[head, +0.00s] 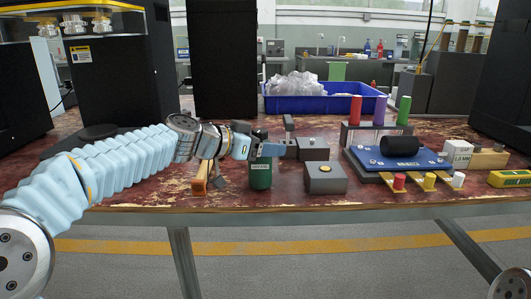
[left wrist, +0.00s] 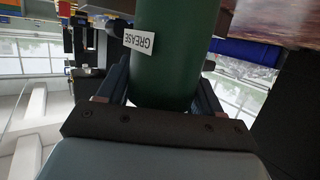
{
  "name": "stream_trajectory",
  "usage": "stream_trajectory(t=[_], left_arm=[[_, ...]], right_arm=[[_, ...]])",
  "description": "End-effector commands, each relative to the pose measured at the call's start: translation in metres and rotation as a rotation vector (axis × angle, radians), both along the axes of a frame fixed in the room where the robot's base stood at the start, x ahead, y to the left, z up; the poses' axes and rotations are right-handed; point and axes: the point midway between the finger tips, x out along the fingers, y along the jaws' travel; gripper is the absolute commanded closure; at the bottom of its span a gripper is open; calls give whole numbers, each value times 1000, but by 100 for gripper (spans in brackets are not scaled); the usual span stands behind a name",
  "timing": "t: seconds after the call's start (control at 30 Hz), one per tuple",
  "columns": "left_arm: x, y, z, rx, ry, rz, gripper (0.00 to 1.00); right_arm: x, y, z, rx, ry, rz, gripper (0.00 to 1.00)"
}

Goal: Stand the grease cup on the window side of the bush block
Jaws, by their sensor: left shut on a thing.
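The grease cup (head: 260,174) is a dark green cylinder with a pale label. In the left wrist view it (left wrist: 168,60) fills the space between the fingers, with the word GREASE readable. My left gripper (head: 262,150) is shut on its upper part. The cup looks upright; I cannot tell whether its base touches the table. A dark grey block with a brass-coloured round on top, apparently the bush block (head: 325,182), stands just right of the cup and apart from it. The windows (head: 350,17) are at the back, beyond the table. My right gripper is not in view.
Another grey block (head: 313,149) stands behind the bush block, close to my left gripper. An orange-brown piece (head: 200,180) lies left of the cup. A blue plate (head: 372,168) with a black roller and a rack of coloured cylinders are at right. A blue bin (head: 310,104) stands behind.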

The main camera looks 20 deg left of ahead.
Motion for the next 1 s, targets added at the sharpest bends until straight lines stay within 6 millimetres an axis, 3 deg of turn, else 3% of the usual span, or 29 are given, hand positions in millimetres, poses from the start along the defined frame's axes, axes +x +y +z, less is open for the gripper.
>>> stream_trajectory(t=[0.1,0.43,0.47,0.6,1.0], left_arm=[[0,0,-10,0,-2,1,70],[0,0,-13,0,-3,0,70],[0,0,-13,1,-2,0,33],[0,0,-12,0,-2,1,12],[-3,3,-9,1,-3,2,9]], right_arm=[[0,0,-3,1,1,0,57],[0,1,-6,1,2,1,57],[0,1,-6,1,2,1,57],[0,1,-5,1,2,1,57],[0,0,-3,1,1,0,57]])
